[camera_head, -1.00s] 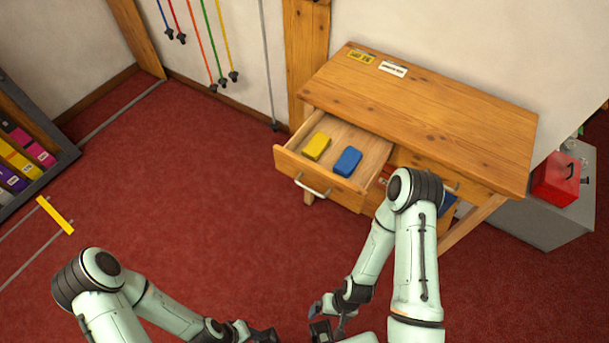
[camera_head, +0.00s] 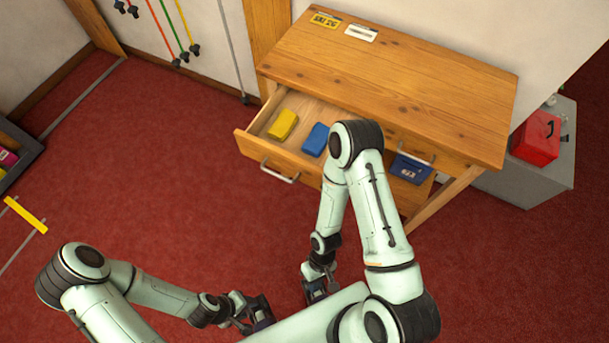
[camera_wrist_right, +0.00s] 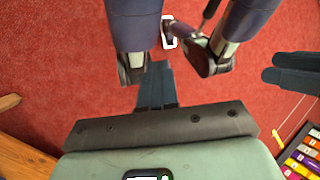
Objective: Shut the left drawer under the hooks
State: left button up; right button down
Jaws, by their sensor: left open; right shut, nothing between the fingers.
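The left drawer (camera_head: 243,141) of the wooden bench is pulled out, with its metal handle (camera_head: 279,172) on the front. A yellow block (camera_head: 283,124) and a blue block (camera_head: 315,139) lie inside. My right arm's elbow covers the drawer's right end in the head view. My right gripper (camera_head: 318,290) is over the floor in front of the drawer, apart from it. In the right wrist view its dark fingers (camera_wrist_right: 157,84) are together and empty. My left gripper (camera_head: 258,318) is open, low and left of the right one, also clear of the drawer.
The bench top (camera_head: 400,80) carries two small labels. A blue labelled item (camera_head: 410,168) shows below the right-hand handle. A red box (camera_head: 537,137) stands on a grey cabinet at right. Cords with dark ends hang on the wall.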

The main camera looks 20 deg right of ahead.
jog(key=s+n+g+h, duration=0.3)
jog(key=s+n, duration=0.1)
jog(key=n, duration=0.1)
jog(key=n+t+h+b, duration=0.4)
jog(key=n+t+h, duration=1.1)
jog(key=n+t, duration=0.35)
send_near(307, 176)
pick_arm(q)
jog(key=f, duration=0.1)
jog(key=s+a+f+p, duration=0.1)
jog(key=f, duration=0.1)
jog(key=shift+s+a+f, duration=0.1)
jog(key=shift+a, duration=0.1)
pick_arm(e)
jog(key=shift+n, duration=0.45)
jog(key=x, duration=0.7)
